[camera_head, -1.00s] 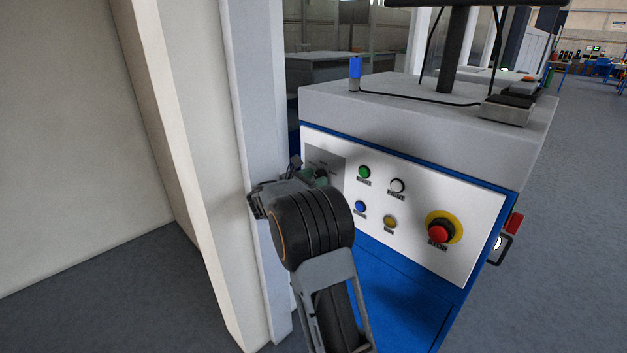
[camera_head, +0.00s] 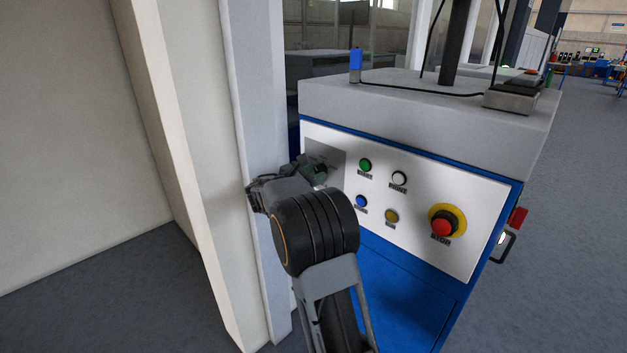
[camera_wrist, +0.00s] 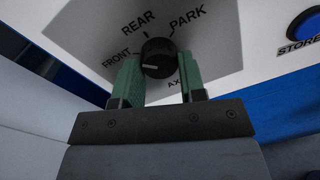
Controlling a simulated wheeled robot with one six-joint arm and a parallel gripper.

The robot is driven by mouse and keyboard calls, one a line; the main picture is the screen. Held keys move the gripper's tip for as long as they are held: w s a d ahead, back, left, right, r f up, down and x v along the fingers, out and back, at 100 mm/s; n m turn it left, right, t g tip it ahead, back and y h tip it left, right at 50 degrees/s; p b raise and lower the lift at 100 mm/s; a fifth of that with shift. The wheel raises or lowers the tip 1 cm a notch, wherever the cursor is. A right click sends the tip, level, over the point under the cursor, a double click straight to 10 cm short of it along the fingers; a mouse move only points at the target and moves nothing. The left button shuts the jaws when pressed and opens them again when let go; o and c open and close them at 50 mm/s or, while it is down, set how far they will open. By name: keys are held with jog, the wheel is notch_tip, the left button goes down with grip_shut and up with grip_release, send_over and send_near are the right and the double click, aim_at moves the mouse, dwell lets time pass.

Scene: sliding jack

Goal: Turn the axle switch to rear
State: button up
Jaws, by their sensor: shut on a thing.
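The axle switch is a round black knob (camera_wrist: 158,56) on a grey plate with the labels FRONT, REAR and PARK around its upper side. A short white mark on the knob points left, roughly toward FRONT and not toward REAR. My gripper (camera_wrist: 158,66) has its two green fingers on either side of the knob, shut on it. In the head view my gripper (camera_head: 319,172) is at the grey plate (camera_head: 327,155) on the left of the machine's white panel. The knob itself is hidden there by my gripper and wrist.
Right of the plate are green (camera_head: 365,165), white (camera_head: 399,178), blue (camera_head: 361,202) and yellow (camera_head: 391,216) buttons, and a red stop button (camera_head: 442,227). A pale post (camera_head: 255,120) stands close to the left of my wrist. Open floor lies on the right.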

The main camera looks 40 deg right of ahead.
jog(key=m+b, duration=0.8)
jog(key=shift+f, duration=0.1)
jog(key=shift+m, duration=0.4)
jog(key=o, duration=0.9)
jog(key=a, duration=0.4)
jog(key=s+a+p, duration=0.1)
jog(key=a, duration=0.4)
jog(key=s+a+r, duration=0.1)
jog(key=a, duration=0.3)
jog(key=shift+s+a+p, duration=0.1)
jog(key=shift+a+p, duration=0.2)
jog(key=shift+a, duration=0.05)
